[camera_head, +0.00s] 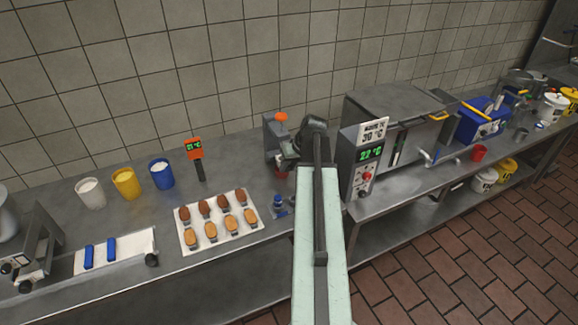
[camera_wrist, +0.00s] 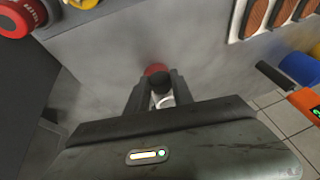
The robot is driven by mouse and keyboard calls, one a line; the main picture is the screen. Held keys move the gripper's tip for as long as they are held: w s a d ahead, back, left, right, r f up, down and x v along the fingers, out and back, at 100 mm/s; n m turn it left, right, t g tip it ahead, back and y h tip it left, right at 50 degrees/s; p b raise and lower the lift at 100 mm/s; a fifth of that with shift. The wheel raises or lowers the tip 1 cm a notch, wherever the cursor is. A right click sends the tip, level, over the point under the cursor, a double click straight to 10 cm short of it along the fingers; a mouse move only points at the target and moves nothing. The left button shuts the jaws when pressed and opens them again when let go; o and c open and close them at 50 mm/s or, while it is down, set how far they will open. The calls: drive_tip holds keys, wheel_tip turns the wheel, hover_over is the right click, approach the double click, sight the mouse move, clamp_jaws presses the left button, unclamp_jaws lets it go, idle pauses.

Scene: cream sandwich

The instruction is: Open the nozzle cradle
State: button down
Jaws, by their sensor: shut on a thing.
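A small grey stand with an orange top (camera_head: 276,130) is on the steel counter, just left of my arm in the head view. I cannot tell for certain which of its parts is the nozzle cradle. My gripper (camera_wrist: 158,88) is at this stand; in the head view my arm and wrist hide its fingertips. In the wrist view the fingers are shut on a dark round knob (camera_wrist: 160,80). A red round part (camera_wrist: 155,69) shows just behind the knob, and a pale ring (camera_wrist: 166,101) lies between the fingers.
A white tray (camera_head: 187,246) of brown and tan biscuits lies left of my arm. A blue-based item (camera_head: 279,205) stands near the counter's front edge. A grey machine with a green display (camera_head: 369,153) stands close on the right. White, yellow and blue cups (camera_head: 160,175) stand at the back left.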

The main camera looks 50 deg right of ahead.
drive_tip(key=shift+s+d, duration=0.1)
idle(0.7)
drive_tip(key=s+a, duration=0.1)
drive_tip(key=s, duration=0.3)
drive_tip(key=s+a, duration=0.1)
drive_tip(key=s, duration=0.1)
drive_tip(key=shift+s+a, duration=0.1)
drive_tip(key=shift+a, duration=0.2)
drive_tip(key=c, duration=1.1)
unclamp_jaws()
